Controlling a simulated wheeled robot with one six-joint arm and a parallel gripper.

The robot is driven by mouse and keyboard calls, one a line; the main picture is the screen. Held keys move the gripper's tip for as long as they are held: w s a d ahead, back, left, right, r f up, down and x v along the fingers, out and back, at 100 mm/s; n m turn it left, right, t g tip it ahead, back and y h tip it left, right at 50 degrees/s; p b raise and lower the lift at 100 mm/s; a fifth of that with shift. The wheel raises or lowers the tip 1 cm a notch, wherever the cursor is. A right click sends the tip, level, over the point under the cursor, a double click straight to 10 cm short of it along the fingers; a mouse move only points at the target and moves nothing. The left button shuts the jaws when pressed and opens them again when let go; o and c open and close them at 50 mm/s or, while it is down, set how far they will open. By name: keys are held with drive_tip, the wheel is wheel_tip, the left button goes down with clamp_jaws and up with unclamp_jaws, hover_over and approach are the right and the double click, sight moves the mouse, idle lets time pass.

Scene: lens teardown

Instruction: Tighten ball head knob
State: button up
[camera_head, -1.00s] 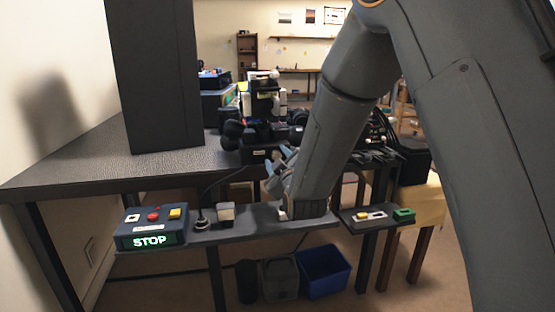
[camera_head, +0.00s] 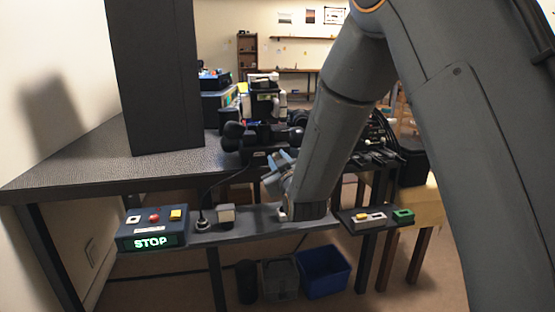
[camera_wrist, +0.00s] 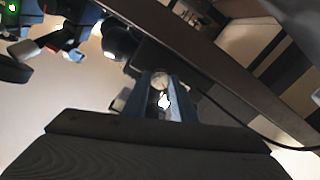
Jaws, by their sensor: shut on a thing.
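In the wrist view, my gripper (camera_wrist: 163,98) has its two blue-grey fingers on either side of a small, pale round knob (camera_wrist: 160,82), and it is shut on it. The knob sits close to a dark bar-like edge, and a black ball-shaped part (camera_wrist: 120,42) is just up and left of it. In the head view, my gripper (camera_head: 278,172) is at the table's front edge, below the black camera gear (camera_head: 262,137). The knob itself is hidden there, and its thread or clamp state cannot be seen.
A control box with a lit STOP sign (camera_head: 152,240) is on the low front shelf (camera_head: 255,218) at left. A tall dark panel (camera_head: 155,80) stands on the table (camera_head: 75,165). A small tray (camera_head: 378,226) is at right; a blue bin (camera_head: 324,272) is below. A dark cable (camera_wrist: 240,118) crosses near my fingers.

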drive_tip(key=m, duration=0.7)
drive_tip(key=shift+p, duration=0.35)
drive_tip(key=m, duration=0.6)
drive_tip(key=shift+d+f+m, duration=0.1)
drive_tip(key=shift+m, duration=0.2)
drive_tip(key=o, duration=1.1)
drive_tip(key=shift+c, duration=0.2)
drive_tip(key=p+v, duration=0.1)
drive_tip(key=v, duration=0.6)
drive_tip(key=shift+s, duration=0.4)
